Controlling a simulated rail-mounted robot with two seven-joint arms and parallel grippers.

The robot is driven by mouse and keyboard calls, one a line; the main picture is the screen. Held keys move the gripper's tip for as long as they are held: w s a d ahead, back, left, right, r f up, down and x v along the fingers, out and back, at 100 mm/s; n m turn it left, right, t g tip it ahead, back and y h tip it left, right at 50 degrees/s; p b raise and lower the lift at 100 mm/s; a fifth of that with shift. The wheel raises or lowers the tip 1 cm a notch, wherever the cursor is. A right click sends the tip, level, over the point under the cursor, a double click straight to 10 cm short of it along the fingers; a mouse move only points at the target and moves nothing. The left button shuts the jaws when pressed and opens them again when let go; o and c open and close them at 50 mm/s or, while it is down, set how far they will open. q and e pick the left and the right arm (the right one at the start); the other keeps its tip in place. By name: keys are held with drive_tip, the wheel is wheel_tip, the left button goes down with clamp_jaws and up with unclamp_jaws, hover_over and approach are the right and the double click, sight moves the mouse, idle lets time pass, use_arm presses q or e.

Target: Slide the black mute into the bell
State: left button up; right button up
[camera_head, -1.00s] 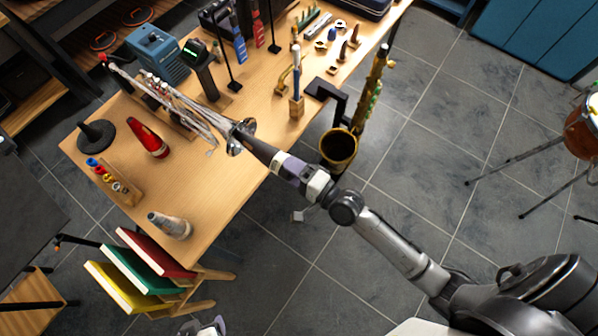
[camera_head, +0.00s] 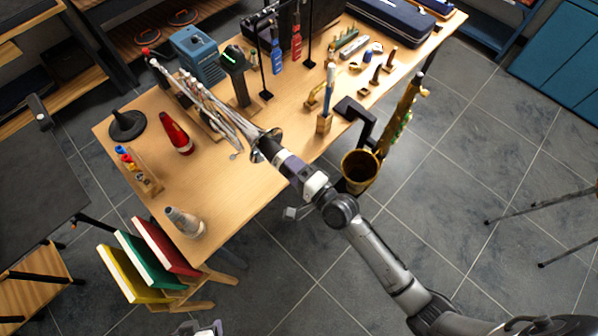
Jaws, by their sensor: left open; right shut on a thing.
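The silver brass instrument lies across the table stand, its flared bell (camera_head: 266,145) facing the lower right. My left gripper (camera_head: 205,328) is open and empty at the bottom edge, partly cut off, below the table.
A blue box (camera_head: 197,56) and a dark handheld device (camera_head: 235,75) are behind the instrument.

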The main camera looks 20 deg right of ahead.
sight(282, 160)
drive_tip(key=shift+x, duration=1.15)
drive_tip(key=shift+w+a, duration=0.2)
drive_tip(key=shift+w, duration=0.25)
drive_tip(key=shift+w+f, duration=0.1)
drive_tip(key=shift+c, duration=0.3)
drive_tip(key=o, duration=0.6)
drive_tip(key=shift+w+a, duration=0.1)
drive_tip(key=o, duration=0.3)
drive_tip(key=shift+w+a, duration=0.1)
drive_tip(key=shift+w, duration=0.1)
drive_tip(key=shift+o, duration=0.7)
drive_tip(key=shift+s, duration=0.1)
drive_tip(key=shift+s, duration=0.1)
drive_tip(key=v, duration=1.3)
drive_tip(key=shift+s+d+p, duration=0.25)
drive_tip(key=shift+s+p, duration=0.05)
drive_tip(key=shift+p, duration=0.1)
